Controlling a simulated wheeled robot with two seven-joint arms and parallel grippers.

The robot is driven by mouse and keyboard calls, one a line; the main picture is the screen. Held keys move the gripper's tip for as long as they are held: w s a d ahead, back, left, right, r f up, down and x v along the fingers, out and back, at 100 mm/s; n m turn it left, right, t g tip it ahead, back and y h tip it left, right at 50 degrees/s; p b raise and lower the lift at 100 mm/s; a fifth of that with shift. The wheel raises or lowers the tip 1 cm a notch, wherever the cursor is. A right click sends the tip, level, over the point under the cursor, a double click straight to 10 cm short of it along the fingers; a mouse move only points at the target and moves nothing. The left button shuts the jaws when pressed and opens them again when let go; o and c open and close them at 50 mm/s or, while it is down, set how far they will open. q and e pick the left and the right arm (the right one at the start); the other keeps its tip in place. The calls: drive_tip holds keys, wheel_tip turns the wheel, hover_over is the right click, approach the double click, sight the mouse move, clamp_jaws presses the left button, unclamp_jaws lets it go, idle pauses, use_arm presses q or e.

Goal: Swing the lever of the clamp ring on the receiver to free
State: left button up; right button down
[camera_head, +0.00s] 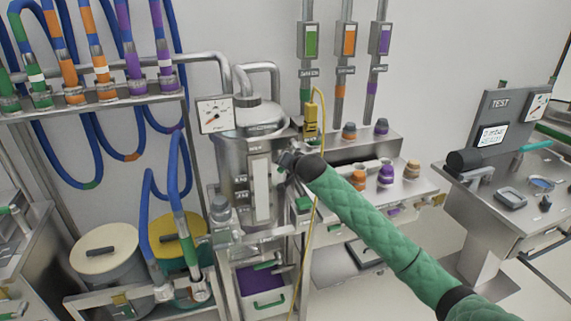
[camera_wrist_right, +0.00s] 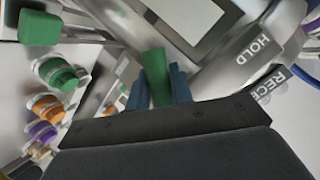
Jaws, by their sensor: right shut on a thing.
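The receiver (camera_head: 232,158) is a steel vessel left of centre in the head view, with a domed lid (camera_head: 262,117). My right gripper (camera_wrist_right: 158,88) reaches its right side; in the head view the gripper (camera_head: 284,160) is small and partly hidden by its own wrist. In the right wrist view its two blue fingers are shut on a green lever (camera_wrist_right: 157,72). Beside it is a curved steel surface (camera_wrist_right: 232,68) lettered "HOLD", with "RECE" on a label further right. The clamp ring's outline is not clear in either view. My left gripper is not in view.
A yellow tag (camera_head: 312,119) and cord hang just right of the receiver. Coloured caps (camera_head: 386,175) stand on the shelf (camera_head: 405,193) behind my green-sleeved right arm. A gauge (camera_head: 215,115) is at the vessel's upper left. A test bench (camera_head: 500,207) stands far right.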

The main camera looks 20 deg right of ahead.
drive_tip(key=shift+d+f+n+h, duration=0.45)
drive_tip(key=shift+n+h, duration=0.15)
drive_tip(key=shift+n, duration=0.1)
drive_tip(key=shift+d+f+n, duration=0.15)
drive_tip(key=shift+d+n, duration=0.05)
drive_tip(key=shift+n, duration=0.1)
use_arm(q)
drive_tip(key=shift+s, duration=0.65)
use_arm(e)
drive_tip(key=d+n+h, duration=0.2)
drive_tip(key=n+h, duration=0.1)
drive_tip(key=shift+d+f, duration=0.35)
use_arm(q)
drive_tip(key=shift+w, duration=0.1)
use_arm(e)
drive_tip(key=c, duration=1.3)
unclamp_jaws()
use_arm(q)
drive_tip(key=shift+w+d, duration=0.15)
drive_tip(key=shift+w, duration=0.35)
use_arm(e)
drive_tip(key=shift+o, duration=0.3)
drive_tip(key=shift+d+r, duration=0.1)
